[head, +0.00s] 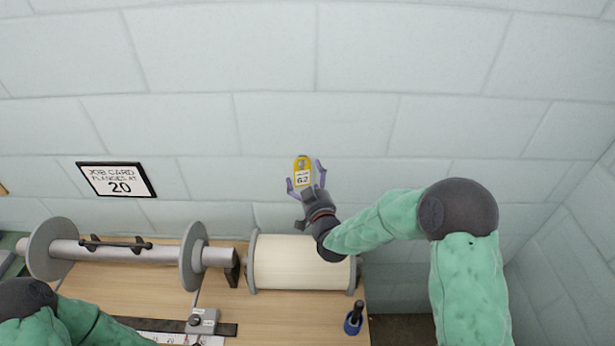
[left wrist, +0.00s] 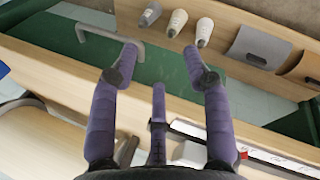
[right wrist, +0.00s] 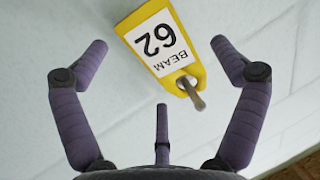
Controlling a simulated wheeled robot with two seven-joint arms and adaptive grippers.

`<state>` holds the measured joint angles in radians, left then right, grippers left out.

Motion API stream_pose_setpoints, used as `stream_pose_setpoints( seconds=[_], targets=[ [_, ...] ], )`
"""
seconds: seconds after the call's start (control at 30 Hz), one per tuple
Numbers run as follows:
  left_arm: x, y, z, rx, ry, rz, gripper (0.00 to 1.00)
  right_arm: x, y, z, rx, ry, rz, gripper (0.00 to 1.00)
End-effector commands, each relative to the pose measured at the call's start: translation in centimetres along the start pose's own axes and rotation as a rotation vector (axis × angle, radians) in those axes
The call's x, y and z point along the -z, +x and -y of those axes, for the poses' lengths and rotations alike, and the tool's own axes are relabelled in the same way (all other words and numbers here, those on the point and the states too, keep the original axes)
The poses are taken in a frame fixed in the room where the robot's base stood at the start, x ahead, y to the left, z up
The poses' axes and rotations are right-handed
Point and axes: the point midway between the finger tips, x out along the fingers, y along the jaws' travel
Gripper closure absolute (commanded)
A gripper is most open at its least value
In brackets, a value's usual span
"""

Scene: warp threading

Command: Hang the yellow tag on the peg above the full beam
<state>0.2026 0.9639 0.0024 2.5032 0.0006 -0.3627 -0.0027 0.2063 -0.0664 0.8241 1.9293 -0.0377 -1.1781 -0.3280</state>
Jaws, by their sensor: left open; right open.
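The yellow tag (head: 302,173), marked 62, is against the wall above the full beam (head: 300,262), which is wound with cream yarn. In the right wrist view, the tag (right wrist: 160,42) reads BEAM 62 and the grey peg (right wrist: 196,98) comes through its hole, so it hangs on the peg. My right gripper (head: 306,178) is open just in front of the tag. Its fingers (right wrist: 160,60) stand apart on either side and do not visibly touch it. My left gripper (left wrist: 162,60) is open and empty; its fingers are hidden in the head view.
An empty beam with grey flanges (head: 192,256) lies left of the full beam on the wooden bench (head: 265,318). A job card sign (head: 117,180) reads 20. A dark blue bottle (head: 353,320) stands at the bench's right. The left wrist view shows a grey handle (left wrist: 84,33) and several cones (left wrist: 177,22).

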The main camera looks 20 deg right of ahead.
Motion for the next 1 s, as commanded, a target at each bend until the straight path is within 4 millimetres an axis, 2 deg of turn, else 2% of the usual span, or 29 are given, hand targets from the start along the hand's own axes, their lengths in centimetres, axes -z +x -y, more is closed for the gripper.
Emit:
stream_pose_setpoints(
  seconds=[0.3,0.5,0.7,1.0],
  targets=[
    [0.0,0.0,0.0,0.000,0.000,0.000,0.52,0.0,-6.0,0.0,-0.001,0.000,0.001,0.04],
    [0.0,0.0,0.0,0.000,0.000,0.000,0.52,0.0,-9.2,-0.1,-0.001,0.000,0.000,0.04],
    [0.0,0.0,0.0,0.000,0.000,0.000,0.52,-0.1,-10.8,0.0,0.000,0.000,0.001,0.04],
    [0.0,0.0,0.0,0.000,0.000,0.000,0.52,0.0,-11.0,0.0,0.000,0.000,0.000,0.04]
  ],
)
